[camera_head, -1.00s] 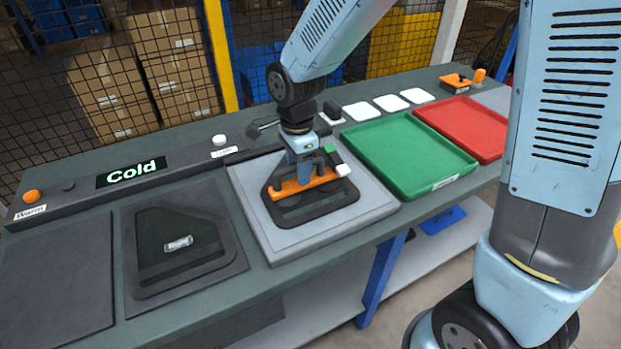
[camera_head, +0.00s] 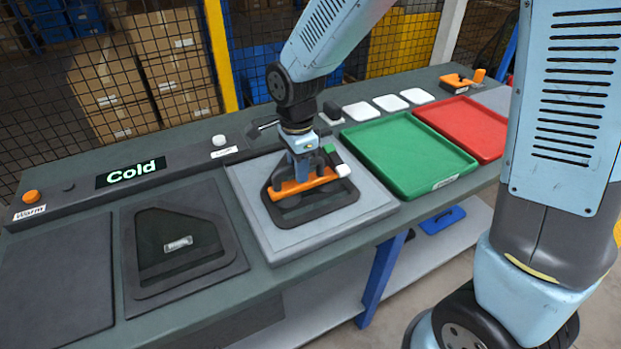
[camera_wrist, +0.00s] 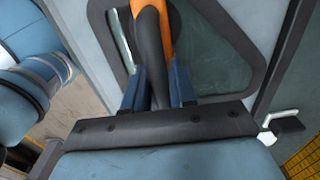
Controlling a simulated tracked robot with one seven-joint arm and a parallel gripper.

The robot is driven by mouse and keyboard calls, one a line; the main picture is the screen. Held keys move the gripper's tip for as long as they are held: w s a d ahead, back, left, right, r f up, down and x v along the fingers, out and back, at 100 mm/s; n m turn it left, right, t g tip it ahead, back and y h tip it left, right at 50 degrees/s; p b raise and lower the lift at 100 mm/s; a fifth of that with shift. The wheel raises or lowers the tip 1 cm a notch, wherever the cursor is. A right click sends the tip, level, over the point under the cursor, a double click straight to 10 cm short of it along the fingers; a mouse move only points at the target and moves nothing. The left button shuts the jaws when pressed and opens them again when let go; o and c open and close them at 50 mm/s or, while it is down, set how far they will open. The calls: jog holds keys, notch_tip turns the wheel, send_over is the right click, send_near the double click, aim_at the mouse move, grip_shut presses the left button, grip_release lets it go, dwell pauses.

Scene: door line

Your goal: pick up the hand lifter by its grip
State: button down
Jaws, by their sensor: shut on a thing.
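The hand lifter, with an orange bar (camera_head: 300,187), is over a dark door panel (camera_head: 335,203) on the grey raised plate at the middle of the bench. My gripper (camera_head: 303,170) comes down from above and is shut on its grip. In the wrist view, the orange and black grip (camera_wrist: 150,45) runs between the blue fingers of my gripper (camera_wrist: 155,88). The panel and its dark pane lie below it. I cannot tell whether the lifter touches the pane. The lifter's underside is hidden.
A second dark panel (camera_head: 205,262) lies in a recess at left, with a small pale piece on it. A green tray (camera_head: 410,155) and a red tray (camera_head: 475,128) stand at right. White pads (camera_head: 390,102) and a "Cold" sign (camera_head: 132,172) line the back.

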dwell(0.4)
jog(key=shift+w+r, duration=0.15)
jog(key=shift+r, duration=1.85)
